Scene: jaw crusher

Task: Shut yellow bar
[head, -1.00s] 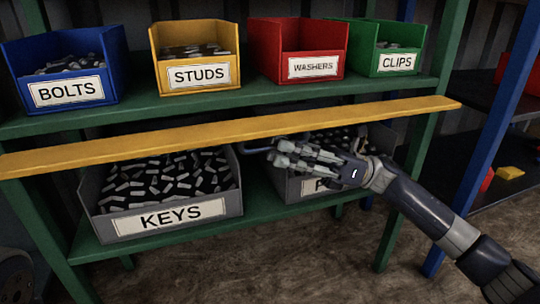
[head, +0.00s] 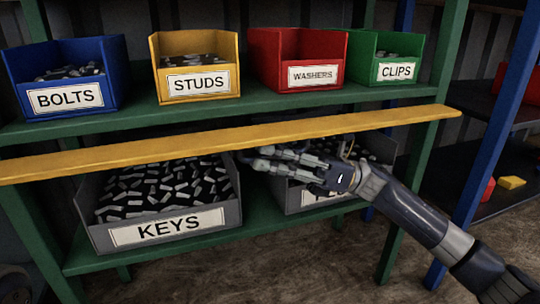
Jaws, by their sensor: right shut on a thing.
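The yellow bar (head: 200,142) runs lengthwise across the front of the green shelf rack, between the upper shelf and the lower bins. It slants up slightly to the right, and its right end overlaps a green post. My right gripper (head: 262,157) comes in from the lower right and is just under the bar's middle, in front of the right lower bin. It is shut on the bar's lower edge, as far as I can see; the exact contact is unclear. My left gripper is not in view.
On the upper shelf stand the BOLTS (head: 66,98), STUDS (head: 196,83), WASHERS (head: 313,76) and CLIPS (head: 395,71) bins. The grey KEYS bin (head: 165,226) and another grey bin (head: 290,190), its label mostly covered, sit below. A blue post (head: 497,130) stands at right.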

